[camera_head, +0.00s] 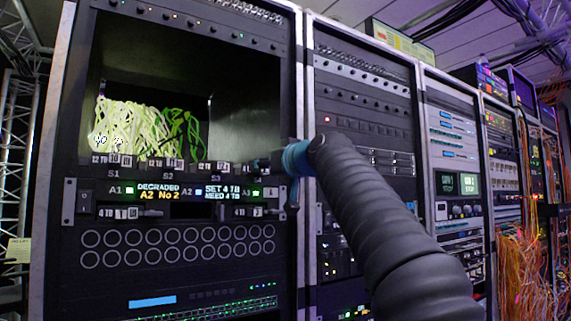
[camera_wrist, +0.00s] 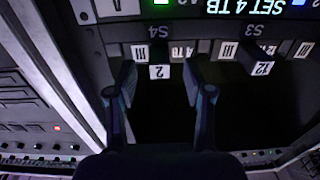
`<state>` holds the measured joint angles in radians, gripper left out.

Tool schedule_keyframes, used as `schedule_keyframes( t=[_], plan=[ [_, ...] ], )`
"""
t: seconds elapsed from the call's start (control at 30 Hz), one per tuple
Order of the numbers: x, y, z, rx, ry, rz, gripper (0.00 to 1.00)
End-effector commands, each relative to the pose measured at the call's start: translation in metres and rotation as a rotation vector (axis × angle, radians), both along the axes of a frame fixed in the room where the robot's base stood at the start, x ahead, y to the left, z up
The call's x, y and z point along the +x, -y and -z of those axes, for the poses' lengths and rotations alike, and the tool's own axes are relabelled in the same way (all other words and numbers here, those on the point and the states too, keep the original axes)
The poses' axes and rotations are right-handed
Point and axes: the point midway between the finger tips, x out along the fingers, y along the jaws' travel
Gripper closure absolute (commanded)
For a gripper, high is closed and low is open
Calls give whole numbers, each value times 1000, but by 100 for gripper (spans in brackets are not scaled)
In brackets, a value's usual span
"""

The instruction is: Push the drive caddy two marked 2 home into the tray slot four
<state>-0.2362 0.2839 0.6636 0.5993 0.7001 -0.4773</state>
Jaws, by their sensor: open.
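The drive caddy marked 2 (camera_wrist: 159,72) shows in the wrist view under the label S4, as a dark front with a white 2 tag. My gripper (camera_wrist: 159,82) is open, with one finger on each side of that tag and nothing clearly gripped. I cannot tell whether the fingers touch it or how far the caddy stands out of its slot. The slot four label S4 (camera_wrist: 158,30) is visible and its opening is hidden behind the caddy. In the head view my gripper (camera_head: 262,165) is at the right end of the tray row; my arm partly covers that end.
The rack display (camera_head: 158,193) reads DEGRADED A2 No 2. Green and pale cables (camera_head: 135,128) fill the open bay above the trays. The rack's metal upright (camera_wrist: 58,75) is close beside my gripper.

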Motion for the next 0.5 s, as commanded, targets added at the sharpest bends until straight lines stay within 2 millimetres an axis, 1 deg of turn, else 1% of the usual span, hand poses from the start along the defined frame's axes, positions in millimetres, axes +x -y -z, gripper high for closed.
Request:
schedule_keyframes(
  t=[0.5],
  plan=[
    [-61,43,1,2,1,3,48]
  ],
)
